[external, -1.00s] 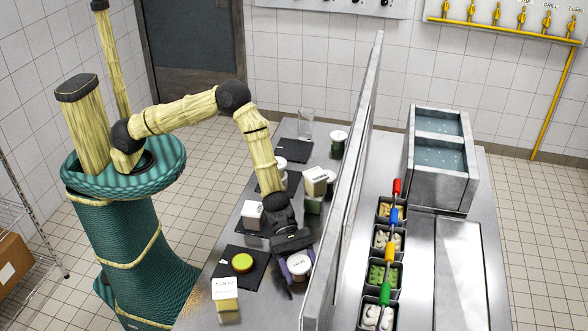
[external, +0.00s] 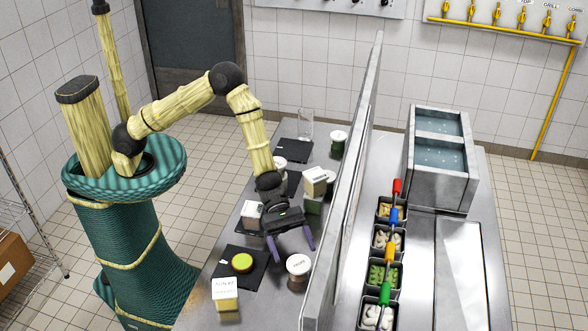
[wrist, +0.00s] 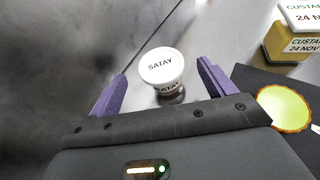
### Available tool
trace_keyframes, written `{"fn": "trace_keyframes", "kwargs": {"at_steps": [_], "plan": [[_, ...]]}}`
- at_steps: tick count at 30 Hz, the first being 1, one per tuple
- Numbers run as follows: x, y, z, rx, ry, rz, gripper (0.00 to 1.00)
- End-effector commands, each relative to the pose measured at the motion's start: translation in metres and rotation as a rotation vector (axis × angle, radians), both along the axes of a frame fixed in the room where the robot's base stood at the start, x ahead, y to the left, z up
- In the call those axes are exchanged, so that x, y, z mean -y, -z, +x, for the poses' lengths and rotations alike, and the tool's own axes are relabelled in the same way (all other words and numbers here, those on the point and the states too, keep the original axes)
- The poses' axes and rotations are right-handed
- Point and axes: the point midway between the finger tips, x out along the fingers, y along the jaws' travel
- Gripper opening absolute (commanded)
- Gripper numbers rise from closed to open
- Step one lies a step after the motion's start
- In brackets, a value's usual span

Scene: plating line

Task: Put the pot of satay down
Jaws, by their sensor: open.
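The pot of satay (external: 298,267) is a small dark pot with a white lid lettered SATAY. It stands upright on the steel counter, close to the upright metal partition. In the wrist view the pot (wrist: 162,68) is beyond and between the two purple fingers. My gripper (external: 293,244) is open and empty, a little above and behind the pot in the external view, apart from it. In the wrist view my gripper (wrist: 157,90) has its fingers spread wide with the pot not held.
A black mat (external: 228,260) with a yellow-green disc (external: 242,263) lies left of the pot. A custard tub (external: 225,295) stands at the front, and it shows in the wrist view (wrist: 287,45). More tubs crowd behind my gripper. The metal partition (external: 340,200) runs along the right.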

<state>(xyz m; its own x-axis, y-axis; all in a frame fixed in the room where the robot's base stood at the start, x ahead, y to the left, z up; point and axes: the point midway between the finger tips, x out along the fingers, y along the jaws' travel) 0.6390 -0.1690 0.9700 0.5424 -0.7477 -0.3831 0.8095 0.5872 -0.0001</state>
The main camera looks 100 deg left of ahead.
Motion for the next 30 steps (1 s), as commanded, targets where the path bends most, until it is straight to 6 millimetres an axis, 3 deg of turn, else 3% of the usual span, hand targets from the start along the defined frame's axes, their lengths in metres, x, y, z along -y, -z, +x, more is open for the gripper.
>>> {"fn": "trace_keyframes", "kwargs": {"at_steps": [3,9,30], "plan": [[-0.019,-0.008,-0.013,0.001,-0.003,0.001,0.83],[-0.037,-0.018,-0.027,0.0,0.0,0.001,0.83],[-0.038,-0.021,-0.032,0.004,0.014,0.012,0.83]]}}
